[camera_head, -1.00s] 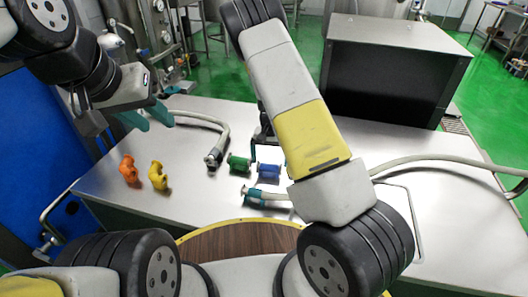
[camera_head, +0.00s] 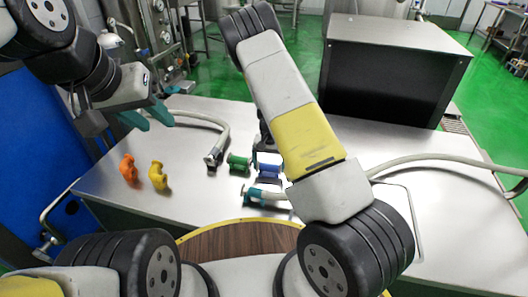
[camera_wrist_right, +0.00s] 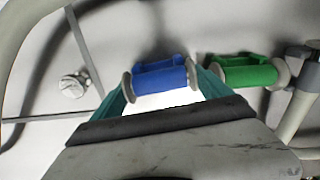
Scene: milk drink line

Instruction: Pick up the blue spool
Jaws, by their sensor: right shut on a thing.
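The blue spool (camera_head: 268,171) is on the metal table near its middle, just right of the green spool (camera_head: 238,163). In the right wrist view the blue spool (camera_wrist_right: 160,82) lies between the teal fingers of my right gripper (camera_wrist_right: 160,92), which is shut on it at its two end flanges. I cannot tell whether the spool is clear of the table. My left gripper (camera_head: 147,116) is open and empty above the table's left part.
The green spool (camera_wrist_right: 248,76) is close beside the right gripper's finger. Orange (camera_head: 129,169) and yellow (camera_head: 158,176) fittings stand at the left. A dark box (camera_head: 390,75) stands behind.

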